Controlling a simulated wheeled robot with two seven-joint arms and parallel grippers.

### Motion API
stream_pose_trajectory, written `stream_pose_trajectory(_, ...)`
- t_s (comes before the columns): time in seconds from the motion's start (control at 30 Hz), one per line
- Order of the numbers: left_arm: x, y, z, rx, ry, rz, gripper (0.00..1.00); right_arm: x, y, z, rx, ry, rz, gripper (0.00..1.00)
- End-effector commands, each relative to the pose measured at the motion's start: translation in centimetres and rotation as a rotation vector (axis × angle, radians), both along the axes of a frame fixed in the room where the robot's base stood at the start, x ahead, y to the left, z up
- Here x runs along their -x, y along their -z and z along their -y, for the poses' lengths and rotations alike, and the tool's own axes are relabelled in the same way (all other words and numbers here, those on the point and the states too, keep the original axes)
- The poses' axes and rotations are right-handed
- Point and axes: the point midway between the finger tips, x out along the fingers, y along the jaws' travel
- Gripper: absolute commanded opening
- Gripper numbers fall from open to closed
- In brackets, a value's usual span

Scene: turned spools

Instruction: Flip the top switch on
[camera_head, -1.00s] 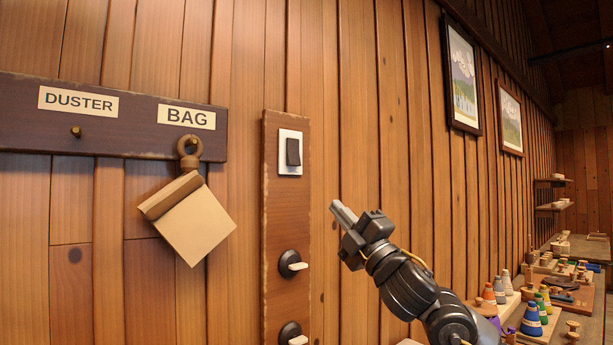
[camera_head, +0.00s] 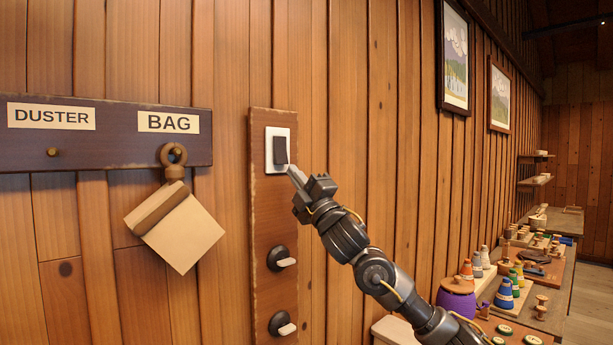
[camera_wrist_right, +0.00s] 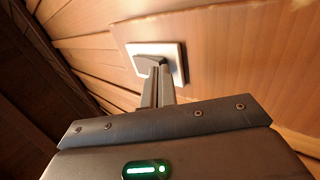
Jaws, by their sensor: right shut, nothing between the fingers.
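The top switch (camera_head: 280,150) is a dark rocker on a white plate, high on a brown wooden board (camera_head: 273,215) fixed to the wall. My right gripper (camera_head: 292,170) is shut and empty, its fingertips at the lower right edge of the switch plate. In the right wrist view the switch (camera_wrist_right: 148,64) is straight ahead, with the closed fingers (camera_wrist_right: 158,75) overlapping its lower right part. They look to be touching or very close to the rocker; I cannot tell which. My left gripper is out of view.
Two round knobs with pale levers, an upper one (camera_head: 280,258) and a lower one (camera_head: 281,324), sit below on the same board. A bag (camera_head: 178,230) hangs from the labelled rail (camera_head: 105,135) at left. Benches with spools (camera_head: 508,296) stand at right.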

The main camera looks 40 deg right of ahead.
Motion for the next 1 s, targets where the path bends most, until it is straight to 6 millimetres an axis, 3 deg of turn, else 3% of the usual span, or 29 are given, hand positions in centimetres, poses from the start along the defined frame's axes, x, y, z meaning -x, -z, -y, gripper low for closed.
stream_pose_trajectory(0.1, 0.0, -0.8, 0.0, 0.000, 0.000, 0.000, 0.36, -0.7, -0.7, 0.0, 0.001, -0.001, 0.001, 0.00)
stream_pose_trajectory(0.5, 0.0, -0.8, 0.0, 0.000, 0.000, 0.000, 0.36, -0.9, -0.6, 0.0, 0.000, 0.000, 0.001, 0.00)
stream_pose_trajectory(0.7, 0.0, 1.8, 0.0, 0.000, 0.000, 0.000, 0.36, -1.6, 0.1, 0.1, -0.004, -0.001, 0.063, 0.00)
stream_pose_trajectory(0.77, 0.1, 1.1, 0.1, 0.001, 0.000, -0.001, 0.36, -1.5, -0.8, 0.2, 0.001, 0.001, 0.070, 0.00)
stream_pose_trajectory(1.0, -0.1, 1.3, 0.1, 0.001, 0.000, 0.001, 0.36, -1.5, -0.5, 0.1, 0.001, 0.000, 0.067, 0.00)
